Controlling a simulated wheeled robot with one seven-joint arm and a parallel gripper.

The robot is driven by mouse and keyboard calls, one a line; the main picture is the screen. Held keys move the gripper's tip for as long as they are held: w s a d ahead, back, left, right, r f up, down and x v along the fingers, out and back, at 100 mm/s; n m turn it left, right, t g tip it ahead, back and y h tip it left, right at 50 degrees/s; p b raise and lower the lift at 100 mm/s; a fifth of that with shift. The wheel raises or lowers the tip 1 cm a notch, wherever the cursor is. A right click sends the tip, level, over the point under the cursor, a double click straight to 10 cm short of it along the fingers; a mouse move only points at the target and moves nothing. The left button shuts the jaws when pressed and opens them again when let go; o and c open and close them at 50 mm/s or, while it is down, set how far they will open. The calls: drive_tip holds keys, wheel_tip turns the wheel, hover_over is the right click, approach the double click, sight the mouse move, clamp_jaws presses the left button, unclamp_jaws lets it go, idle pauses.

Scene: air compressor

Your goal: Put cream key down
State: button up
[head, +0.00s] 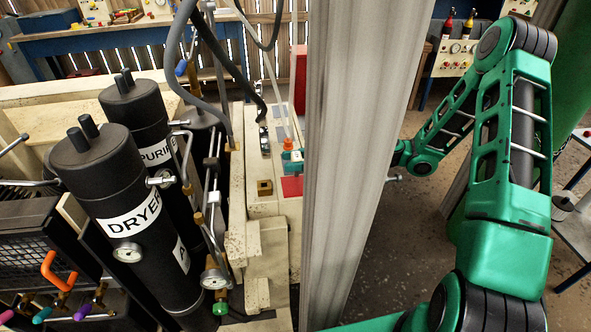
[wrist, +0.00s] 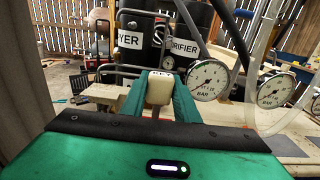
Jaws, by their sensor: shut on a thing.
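The cream key (wrist: 159,88) is a small cream block with dark lettering on its top edge. In the wrist view it sits between the two green fingers of my gripper (wrist: 160,95), which are shut on it. In the head view a grey column hides most of my gripper. Only a small teal part, apparently its tip (head: 291,160), shows left of the column, above the cream bench top. The key cannot be made out clearly there.
A red square (head: 292,186) and a brown square fitting (head: 265,187) are on the cream top (head: 262,206). Black dryer (head: 125,205) and purifier (head: 145,125) cylinders with pipes stand left. Pressure gauges (wrist: 209,80) are close right of the key in the wrist view.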

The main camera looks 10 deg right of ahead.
drive_tip(key=shift+f, duration=1.6)
drive_tip(key=shift+f, duration=0.1)
drive_tip(key=o, duration=1.1)
drive_tip(key=shift+c, duration=0.2)
drive_tip(key=shift+d, duration=0.15)
drive_tip(key=d, duration=1.1)
drive_tip(key=shift+s+d, duration=0.2)
drive_tip(key=shift+d, duration=0.15)
